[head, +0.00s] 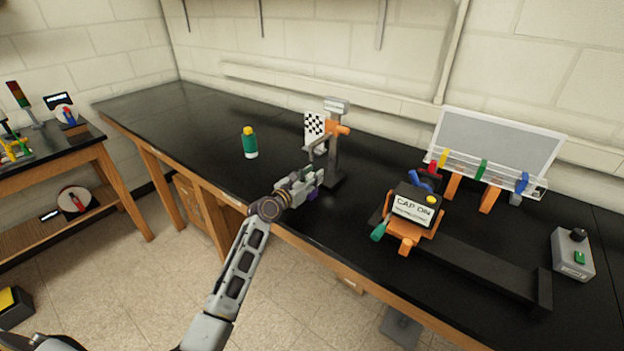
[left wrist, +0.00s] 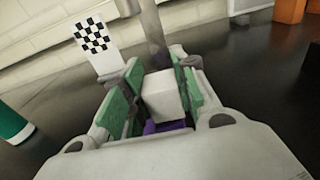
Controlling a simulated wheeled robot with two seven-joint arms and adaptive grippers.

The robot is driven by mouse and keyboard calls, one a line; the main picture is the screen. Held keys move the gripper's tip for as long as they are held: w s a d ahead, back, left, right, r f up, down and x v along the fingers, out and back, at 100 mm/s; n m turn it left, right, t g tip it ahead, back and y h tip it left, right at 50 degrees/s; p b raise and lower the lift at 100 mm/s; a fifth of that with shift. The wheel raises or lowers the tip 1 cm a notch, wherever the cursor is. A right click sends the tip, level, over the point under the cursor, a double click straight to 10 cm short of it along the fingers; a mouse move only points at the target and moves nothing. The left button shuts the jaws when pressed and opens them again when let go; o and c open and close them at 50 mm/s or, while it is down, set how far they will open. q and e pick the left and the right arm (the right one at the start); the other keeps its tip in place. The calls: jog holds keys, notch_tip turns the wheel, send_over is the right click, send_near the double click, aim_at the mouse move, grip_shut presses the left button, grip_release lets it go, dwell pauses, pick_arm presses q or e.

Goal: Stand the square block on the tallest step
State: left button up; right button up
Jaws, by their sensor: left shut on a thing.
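My left gripper (head: 314,180) is over the black bench, in front of a dark upright stand. In the left wrist view its green-padded fingers (left wrist: 152,98) are closed on a pale, square-faced block (left wrist: 161,95). A purple part (left wrist: 165,127) shows below the pale block, between the fingers. I cannot tell whether it belongs to the block. I cannot make out a set of steps in either view. My right gripper is not in view.
The stand (head: 334,158) with an orange clamp and checkered card (head: 315,124) is just beyond the gripper. A green bottle (head: 250,143) stands to the left. The orange "CAP ON" device (head: 414,208) and a grey switch box (head: 572,254) are to the right. The bench's left end is clear.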

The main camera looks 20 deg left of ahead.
pick_arm(q)
jog(key=shift+f, duration=0.15)
jog(key=o, duration=1.1)
jog(key=shift+s, duration=0.1)
jog(key=shift+v, duration=5.95)
